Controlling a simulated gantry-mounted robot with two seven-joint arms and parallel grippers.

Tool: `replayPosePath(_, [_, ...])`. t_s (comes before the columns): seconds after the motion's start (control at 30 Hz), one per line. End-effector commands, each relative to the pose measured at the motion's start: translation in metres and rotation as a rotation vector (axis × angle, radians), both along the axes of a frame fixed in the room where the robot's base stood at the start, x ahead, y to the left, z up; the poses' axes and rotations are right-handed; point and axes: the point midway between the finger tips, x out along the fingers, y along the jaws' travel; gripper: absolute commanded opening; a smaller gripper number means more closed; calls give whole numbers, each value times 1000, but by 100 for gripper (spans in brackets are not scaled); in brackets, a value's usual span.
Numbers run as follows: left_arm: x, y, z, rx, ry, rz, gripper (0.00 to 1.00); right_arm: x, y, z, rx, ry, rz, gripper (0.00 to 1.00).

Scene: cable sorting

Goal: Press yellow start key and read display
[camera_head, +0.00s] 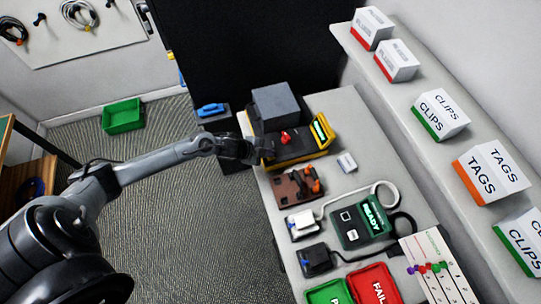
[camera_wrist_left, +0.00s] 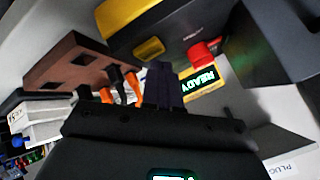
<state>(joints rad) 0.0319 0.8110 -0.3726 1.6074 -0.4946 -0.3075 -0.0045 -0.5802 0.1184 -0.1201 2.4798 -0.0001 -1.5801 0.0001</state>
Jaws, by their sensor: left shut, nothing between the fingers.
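The yellow-and-black tester (camera_head: 299,160) stands at the far end of the bench, with a red knob (camera_head: 289,137) and a small lit green display (camera_head: 321,129). In the left wrist view, its yellow key (camera_wrist_left: 148,49) and red knob (camera_wrist_left: 205,52) show beside the lit display (camera_wrist_left: 203,80), which reads READY, seen rotated. My left gripper (camera_head: 263,150) is at the tester's near left edge, partly hiding it. Its fingers (camera_wrist_left: 163,78) are shut and empty, just below the yellow key in the wrist picture; I cannot tell whether they touch it. My right gripper is in neither view.
A grey box (camera_head: 277,105) stands behind the tester. A brown block with orange plugs (camera_head: 297,187), a dark unit reading READY (camera_head: 362,222), and green (camera_head: 328,293) and red FAIL trays (camera_head: 373,284) lie nearer. A shelf of boxes (camera_head: 440,116) runs along the right.

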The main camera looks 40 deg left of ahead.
Motion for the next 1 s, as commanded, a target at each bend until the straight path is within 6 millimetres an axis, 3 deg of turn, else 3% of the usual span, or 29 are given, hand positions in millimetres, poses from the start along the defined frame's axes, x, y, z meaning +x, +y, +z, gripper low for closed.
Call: replayPosePath(1.0, [0, 0, -7, 1, 1, 0, 0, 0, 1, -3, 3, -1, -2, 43])
